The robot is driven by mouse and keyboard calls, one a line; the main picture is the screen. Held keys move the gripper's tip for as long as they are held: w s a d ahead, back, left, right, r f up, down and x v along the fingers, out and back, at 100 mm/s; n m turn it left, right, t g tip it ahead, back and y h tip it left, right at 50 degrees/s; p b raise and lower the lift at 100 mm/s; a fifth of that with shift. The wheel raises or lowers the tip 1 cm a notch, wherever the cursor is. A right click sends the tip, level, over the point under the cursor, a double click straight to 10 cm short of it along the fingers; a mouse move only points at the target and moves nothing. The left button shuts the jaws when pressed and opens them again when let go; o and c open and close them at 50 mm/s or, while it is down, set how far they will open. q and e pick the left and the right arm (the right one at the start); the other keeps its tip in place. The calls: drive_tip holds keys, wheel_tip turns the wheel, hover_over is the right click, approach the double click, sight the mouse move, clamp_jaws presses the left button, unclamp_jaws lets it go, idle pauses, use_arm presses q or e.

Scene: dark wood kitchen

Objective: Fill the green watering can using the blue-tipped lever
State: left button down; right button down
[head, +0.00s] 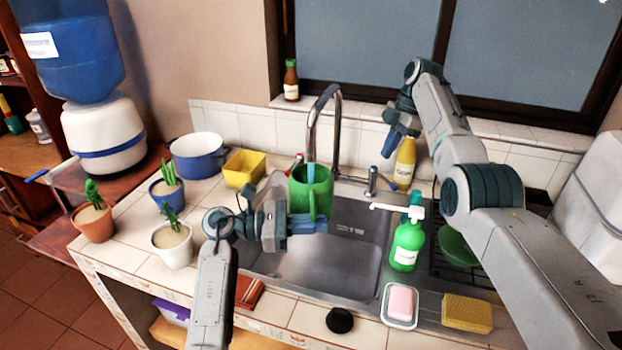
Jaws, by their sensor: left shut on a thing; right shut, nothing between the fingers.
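The green watering can (322,186) is upright over the sink, under the spout of the tall faucet (336,125). My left gripper (312,222) is shut on the can's handle, at its near side. A light-blue strip (311,174) shows between the spout and the can's opening; it looks like running water. The blue-tipped lever (373,177) stands right of the faucet. My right gripper (389,146) is shut and empty, just above and right of the lever, apart from it. A red-tipped lever (297,162) is left of the faucet, partly hidden by the can.
A yellow bottle (405,160) stands close behind my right gripper. A green soap dispenser (407,243) is at the sink's right edge, near a soap dish (388,318) and a sponge (467,312). A yellow pot (244,168) and potted plants (172,243) are on the left.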

use_arm(q)
drive_tip(key=s+a, duration=0.5)
drive_tip(key=shift+s+a, duration=0.4)
drive_tip(key=shift+w+d, duration=0.1)
